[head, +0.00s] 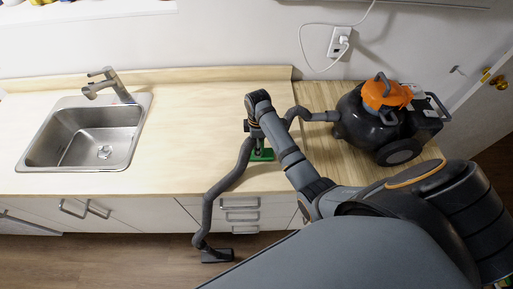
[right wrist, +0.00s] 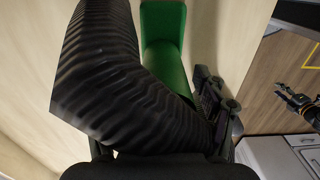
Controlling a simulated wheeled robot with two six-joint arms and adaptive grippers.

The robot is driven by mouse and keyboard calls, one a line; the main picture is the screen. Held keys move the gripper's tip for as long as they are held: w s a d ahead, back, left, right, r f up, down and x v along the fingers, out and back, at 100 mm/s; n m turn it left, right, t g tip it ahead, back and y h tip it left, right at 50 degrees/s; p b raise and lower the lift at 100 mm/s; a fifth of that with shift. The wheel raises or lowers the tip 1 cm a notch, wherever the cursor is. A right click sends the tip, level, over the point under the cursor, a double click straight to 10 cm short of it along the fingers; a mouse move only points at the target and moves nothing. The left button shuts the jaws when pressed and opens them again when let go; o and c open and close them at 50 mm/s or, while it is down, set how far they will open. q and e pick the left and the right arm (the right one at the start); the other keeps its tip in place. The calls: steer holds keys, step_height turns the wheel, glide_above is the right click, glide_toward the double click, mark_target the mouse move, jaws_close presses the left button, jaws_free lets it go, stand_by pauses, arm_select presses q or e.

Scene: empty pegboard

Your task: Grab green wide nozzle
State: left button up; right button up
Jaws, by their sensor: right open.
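The green wide nozzle (head: 262,155) lies on the wooden counter, partly covered by my right gripper. It also shows at the top of the right wrist view (right wrist: 163,40). My right gripper (head: 257,142) is open just above and at the nozzle; I cannot tell whether it touches it. One finger shows in the right wrist view (right wrist: 217,100) beside the nozzle's lower end; the other is hidden by the hose. What seems to be my left gripper shows small at the right edge of that view (right wrist: 297,100), its jaws unclear.
A black ribbed hose (right wrist: 105,80) crosses close to my right gripper, hanging over the counter edge (head: 207,215) to a floor head (head: 217,255). The orange-and-black vacuum (head: 370,120) stands at right. A sink (head: 85,140) is at left; the counter between is clear.

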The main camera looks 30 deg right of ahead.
steer(key=shift+w+f, duration=0.15)
steer(key=shift+w, duration=0.1)
steer(key=shift+s+r, duration=0.3)
steer(key=shift+s, duration=0.25)
steer(key=c, duration=0.5)
steer(key=shift+c, duration=1)
steer(key=shift+f, duration=0.1)
jaws_close()
steer(key=shift+w, duration=0.1)
